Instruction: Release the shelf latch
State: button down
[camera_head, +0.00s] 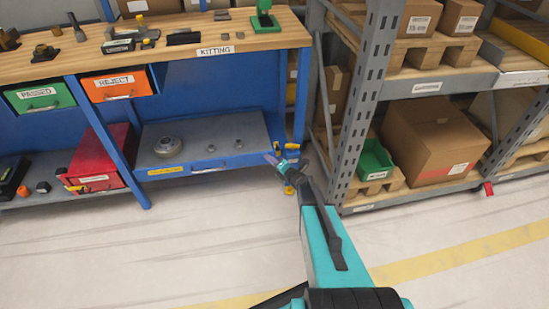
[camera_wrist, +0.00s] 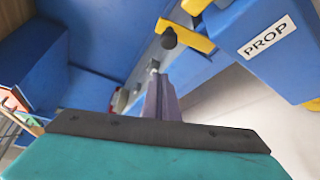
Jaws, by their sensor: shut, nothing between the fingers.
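My gripper (camera_head: 273,160) is at the right end of the grey lower shelf (camera_head: 235,135) of the blue workbench. In the wrist view its fingers (camera_wrist: 157,85) are shut and empty, with their tips close to the blue shelf edge. A black knob (camera_wrist: 169,38) beside a yellow piece (camera_wrist: 188,30) sits just beyond the fingertips; it may be the shelf latch, but I cannot tell for sure. A blue part labelled PROP (camera_wrist: 268,38) is to its right. In the head view my wrist partly hides this corner, where yellow bits (camera_head: 289,190) show.
The lower shelf holds a round grey roll (camera_head: 167,146). A red box (camera_head: 104,158) stands to its left. Drawers marked PASSED (camera_head: 40,96) and REJECT (camera_head: 118,84) are above. A grey rack (camera_head: 362,105) with cartons stands close on the right. The floor in front is clear.

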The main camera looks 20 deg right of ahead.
jog(key=v, duration=0.9)
jog(key=shift+s+p, duration=0.3)
jog(key=shift+p, duration=0.05)
